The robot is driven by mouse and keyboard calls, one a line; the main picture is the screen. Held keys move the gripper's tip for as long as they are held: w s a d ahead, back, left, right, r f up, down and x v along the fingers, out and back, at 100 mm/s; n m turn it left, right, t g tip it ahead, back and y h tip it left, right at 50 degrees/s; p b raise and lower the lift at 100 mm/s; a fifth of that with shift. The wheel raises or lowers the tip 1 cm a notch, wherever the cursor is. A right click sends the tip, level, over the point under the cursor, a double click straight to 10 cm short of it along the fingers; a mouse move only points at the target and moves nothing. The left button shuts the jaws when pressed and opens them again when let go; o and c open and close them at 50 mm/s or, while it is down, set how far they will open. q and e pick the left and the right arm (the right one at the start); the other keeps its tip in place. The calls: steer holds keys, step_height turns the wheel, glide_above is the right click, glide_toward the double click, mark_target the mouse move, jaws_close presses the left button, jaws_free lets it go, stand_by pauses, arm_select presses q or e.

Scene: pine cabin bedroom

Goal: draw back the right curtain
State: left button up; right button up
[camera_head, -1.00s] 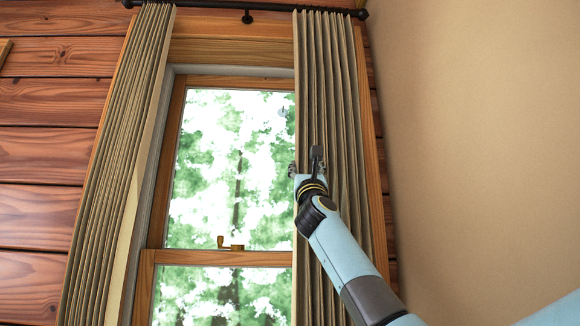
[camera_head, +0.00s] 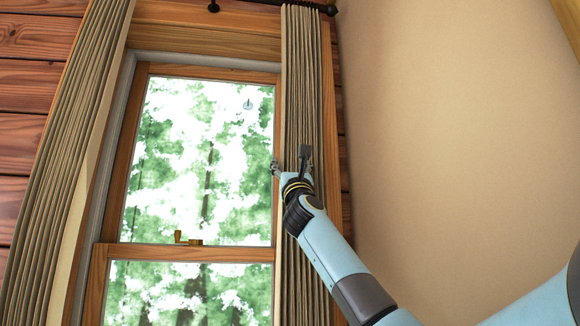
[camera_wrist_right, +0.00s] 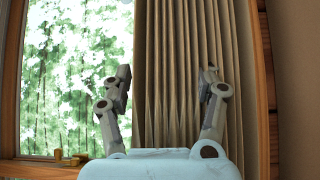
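The right curtain (camera_head: 301,80) is a pleated grey-brown panel gathered into a narrow strip along the right side of the window. My right gripper (camera_head: 290,164) is at its left, leading edge, about halfway down the panel in the head view. In the right wrist view the two fingers of my right gripper (camera_wrist_right: 166,76) are wide apart. The left finger is in front of the window by the leading edge, and the right finger is over the folds of the right curtain (camera_wrist_right: 175,40). Whether the fingertips touch the cloth I cannot tell. My left gripper is out of view.
The left curtain (camera_head: 70,130) hangs gathered at the left. Between them is the wood-framed window (camera_head: 190,254) with a brass latch (camera_head: 187,240). A dark rod (camera_head: 270,3) runs above. A plain beige wall (camera_head: 450,130) stands close on the right.

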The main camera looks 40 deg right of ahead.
mark_target(290, 131)
step_height(290, 131, up, 10)
stand_by(0.7)
steer(key=shift+f, duration=0.1)
stand_by(0.4)
